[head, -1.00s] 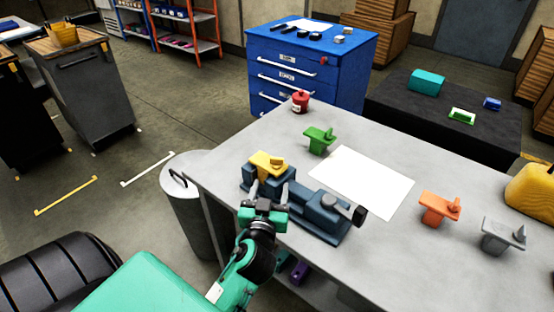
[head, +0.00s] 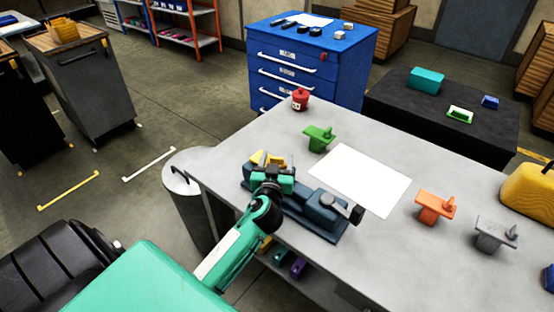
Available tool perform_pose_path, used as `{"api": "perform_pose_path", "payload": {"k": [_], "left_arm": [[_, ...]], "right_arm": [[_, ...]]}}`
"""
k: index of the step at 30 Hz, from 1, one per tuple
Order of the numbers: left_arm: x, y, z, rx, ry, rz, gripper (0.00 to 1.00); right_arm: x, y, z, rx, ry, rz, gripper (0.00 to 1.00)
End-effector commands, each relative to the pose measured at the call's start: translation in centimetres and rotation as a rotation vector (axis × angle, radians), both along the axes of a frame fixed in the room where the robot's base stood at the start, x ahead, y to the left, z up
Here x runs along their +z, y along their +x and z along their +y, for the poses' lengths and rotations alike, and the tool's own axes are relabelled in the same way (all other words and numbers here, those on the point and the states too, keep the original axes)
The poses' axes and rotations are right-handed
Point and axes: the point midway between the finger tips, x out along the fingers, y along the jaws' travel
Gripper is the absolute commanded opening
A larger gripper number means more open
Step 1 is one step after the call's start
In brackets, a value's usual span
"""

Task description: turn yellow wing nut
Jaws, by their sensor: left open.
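The yellow wing nut piece (head: 275,158) sits in the left end of the dark blue vise (head: 318,212) on the grey workbench. My left gripper (head: 269,160) is open over it, its fingers reaching to the yellow piece from the near side. The gripper body hides much of the yellow piece and the vise's left end. I cannot tell whether the fingers touch it. My right gripper is not in view.
A white sheet (head: 360,180) lies right of the vise. Green (head: 319,137), orange (head: 435,206) and grey (head: 494,235) pieces stand on the workbench (head: 395,265). A red container (head: 300,99) stands at the far corner. A grey bin (head: 185,190) stands beside the bench.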

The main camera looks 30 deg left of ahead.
Motion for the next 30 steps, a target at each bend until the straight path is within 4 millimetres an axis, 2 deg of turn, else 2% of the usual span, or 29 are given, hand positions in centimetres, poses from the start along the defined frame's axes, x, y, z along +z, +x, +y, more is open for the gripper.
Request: {"api": "perform_pose_path", "payload": {"k": [1, 8, 20, 30], "left_arm": [[0.0, 0.0, 0.0, 0.000, 0.000, 0.000, 0.58], [0.0, 0.0, 0.0, 0.000, 0.000, 0.000, 0.13], [0.2, -0.1, 0.1, -0.082, 0.001, 0.000, 0.13], [0.4, 0.0, 0.1, -0.314, 0.004, 0.001, 0.13]], "right_arm": [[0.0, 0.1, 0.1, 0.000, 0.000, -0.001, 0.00], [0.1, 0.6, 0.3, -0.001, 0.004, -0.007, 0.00], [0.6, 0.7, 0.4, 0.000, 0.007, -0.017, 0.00], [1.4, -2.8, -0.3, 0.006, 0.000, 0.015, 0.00]]}}
